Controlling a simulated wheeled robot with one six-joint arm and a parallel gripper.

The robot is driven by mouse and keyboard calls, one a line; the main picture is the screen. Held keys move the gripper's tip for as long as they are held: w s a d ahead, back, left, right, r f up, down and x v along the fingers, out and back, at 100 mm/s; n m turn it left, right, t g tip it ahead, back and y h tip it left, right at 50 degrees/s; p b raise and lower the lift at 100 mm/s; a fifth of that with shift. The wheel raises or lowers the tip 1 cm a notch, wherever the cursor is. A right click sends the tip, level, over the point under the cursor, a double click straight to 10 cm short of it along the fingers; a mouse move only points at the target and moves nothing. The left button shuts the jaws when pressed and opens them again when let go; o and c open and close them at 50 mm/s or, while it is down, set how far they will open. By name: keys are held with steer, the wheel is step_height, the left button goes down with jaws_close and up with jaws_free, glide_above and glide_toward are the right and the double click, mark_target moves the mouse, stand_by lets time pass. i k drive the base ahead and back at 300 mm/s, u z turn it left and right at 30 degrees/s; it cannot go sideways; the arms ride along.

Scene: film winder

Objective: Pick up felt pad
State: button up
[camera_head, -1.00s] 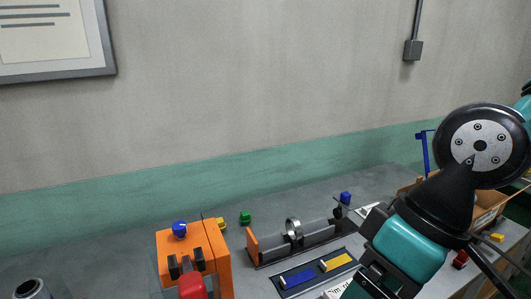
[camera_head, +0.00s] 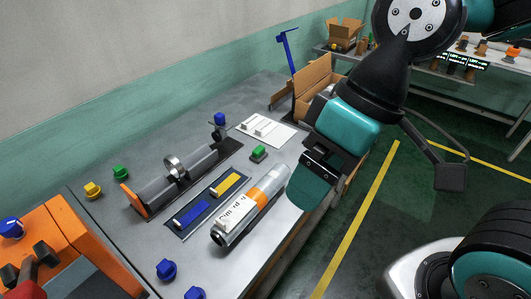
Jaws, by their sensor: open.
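No piece is plainly marked as the felt pad. Two flat strips, one blue (camera_head: 192,213) and one yellow (camera_head: 228,184), lie in a dark tray (camera_head: 211,203) on the bench. I cannot tell whether either one is the felt pad. My gripper (camera_head: 306,196) hangs over the bench's right edge, right of the tray and of a silver and orange cylinder (camera_head: 265,187). It is open, and I see nothing held in it. Its fingertips are seen side-on and partly merge with the teal wrist.
A winder with a ring (camera_head: 173,166) stands behind the tray. Small green (camera_head: 258,153), yellow (camera_head: 92,190) and blue (camera_head: 167,269) pieces are scattered about. An orange machine (camera_head: 65,235) is at left; cardboard boxes (camera_head: 318,80) stand at the bench's far end.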

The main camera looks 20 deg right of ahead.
mark_target(260, 154)
steer(key=z, duration=1.35)
steer(key=i, duration=1.05)
steer(key=u, duration=3)
